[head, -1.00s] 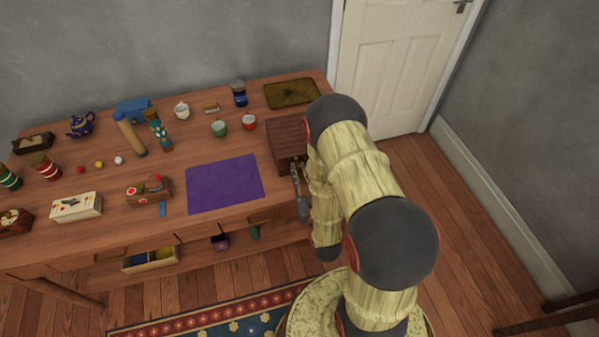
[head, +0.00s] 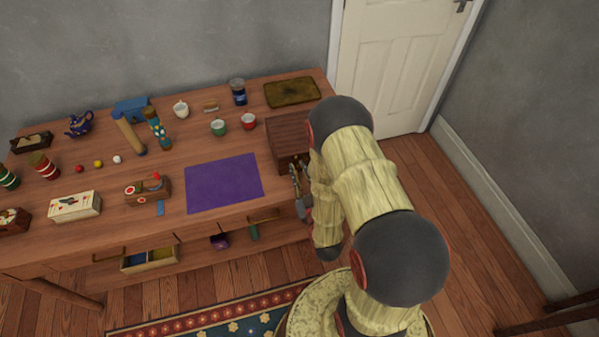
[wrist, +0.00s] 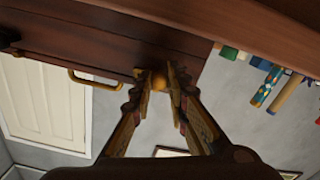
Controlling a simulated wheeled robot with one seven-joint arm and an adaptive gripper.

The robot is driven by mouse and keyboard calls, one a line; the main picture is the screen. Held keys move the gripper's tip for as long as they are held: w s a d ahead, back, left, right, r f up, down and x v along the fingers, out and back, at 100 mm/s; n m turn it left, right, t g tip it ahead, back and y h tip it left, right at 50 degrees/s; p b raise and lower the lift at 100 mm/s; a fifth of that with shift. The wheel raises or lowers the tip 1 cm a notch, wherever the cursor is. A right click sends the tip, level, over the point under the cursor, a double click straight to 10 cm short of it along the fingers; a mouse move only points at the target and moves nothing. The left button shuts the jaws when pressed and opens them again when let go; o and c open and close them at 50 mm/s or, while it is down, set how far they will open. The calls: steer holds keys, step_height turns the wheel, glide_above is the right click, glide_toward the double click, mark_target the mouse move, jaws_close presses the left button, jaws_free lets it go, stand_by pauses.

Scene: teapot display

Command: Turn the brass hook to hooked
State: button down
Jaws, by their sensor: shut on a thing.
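The brass hook (wrist: 158,81) shows in the wrist view as a small rounded brass piece on the edge of a dark wooden box. My gripper (wrist: 159,84) has one finger on each side of it and is shut on it. The fingers hide part of the hook, so I cannot tell its exact turn. In the head view, my gripper (head: 297,170) is at the front of the wooden box (head: 288,132), at the right end of the table. The hook is too small to make out there.
A brass handle (wrist: 92,82) sits on the box beside the hook in the wrist view. A purple mat (head: 224,183) lies left of the box. Green (head: 218,127) and red (head: 249,121) cups stand behind the mat. A drawer (head: 150,259) is open below.

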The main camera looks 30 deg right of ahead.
steer(key=n+b, duration=0.1)
steer(key=n, duration=0.3)
steer(key=shift+n, duration=0.3)
steer(key=shift+n+b, duration=0.75)
steer(key=shift+n, duration=1.55)
steer(key=c, duration=1.8)
jaws_free()
steer(key=shift+o, duration=0.4)
steer(key=shift+r, duration=0.15)
